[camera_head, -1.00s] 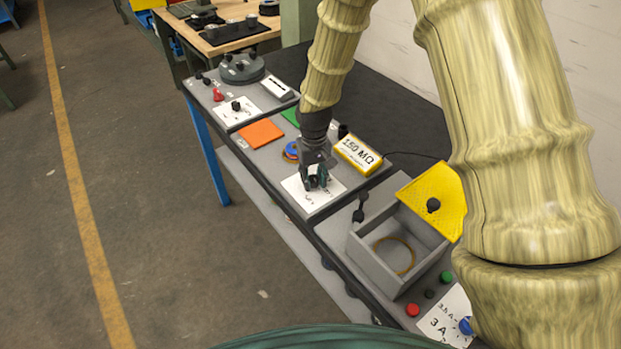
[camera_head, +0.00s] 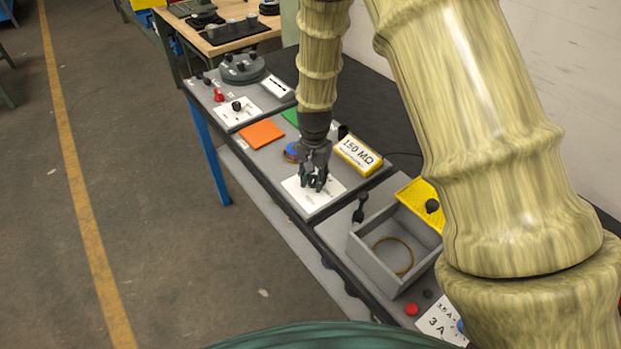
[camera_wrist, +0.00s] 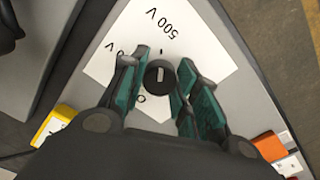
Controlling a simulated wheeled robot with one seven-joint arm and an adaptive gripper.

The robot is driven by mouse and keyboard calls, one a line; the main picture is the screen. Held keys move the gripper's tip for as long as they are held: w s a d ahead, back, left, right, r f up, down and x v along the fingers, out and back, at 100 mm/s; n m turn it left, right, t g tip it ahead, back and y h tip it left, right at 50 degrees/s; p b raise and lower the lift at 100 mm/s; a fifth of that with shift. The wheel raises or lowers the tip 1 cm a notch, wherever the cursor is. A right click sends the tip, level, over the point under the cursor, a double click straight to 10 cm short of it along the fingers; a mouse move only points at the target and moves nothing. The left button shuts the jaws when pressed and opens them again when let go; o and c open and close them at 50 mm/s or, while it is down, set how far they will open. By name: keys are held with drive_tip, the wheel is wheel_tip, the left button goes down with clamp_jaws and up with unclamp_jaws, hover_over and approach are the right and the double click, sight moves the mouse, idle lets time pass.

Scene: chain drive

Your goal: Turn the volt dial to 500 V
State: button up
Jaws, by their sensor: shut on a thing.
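The volt dial is a round black knob (camera_wrist: 160,76) with a short white mark, on a white plate (camera_wrist: 205,65). In the wrist view the mark lies nearly in line with a small tick beneath the "500 V" label; I cannot tell which end is the pointer. Other labels on the plate are partly hidden by my fingers. My gripper (camera_wrist: 161,72) has a teal-padded finger on each side of the knob and is shut on it. In the head view my gripper (camera_head: 314,182) points down over the white plate (camera_head: 325,199) and hides the knob.
A yellow "150 MΩ" display (camera_head: 357,154) stands just behind the dial plate. An orange square (camera_head: 261,134) lies to the left. A black lever (camera_head: 359,208) and an open grey box (camera_head: 375,268) with a ring inside are to the right.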

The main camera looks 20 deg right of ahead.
sight(315, 179)
drive_tip(key=shift+s+d+f+m, duration=0.1)
drive_tip(key=shift+s+f+m, duration=0.05)
drive_tip(key=shift+s+m, duration=0.15)
drive_tip(key=o, duration=1)
drive_tip(key=shift+d, duration=0.1)
drive_tip(key=shift+w, duration=0.1)
drive_tip(key=shift+w, duration=0.1)
drive_tip(key=shift+r, duration=0.65)
wheel_tip(315, 179, up, 11)
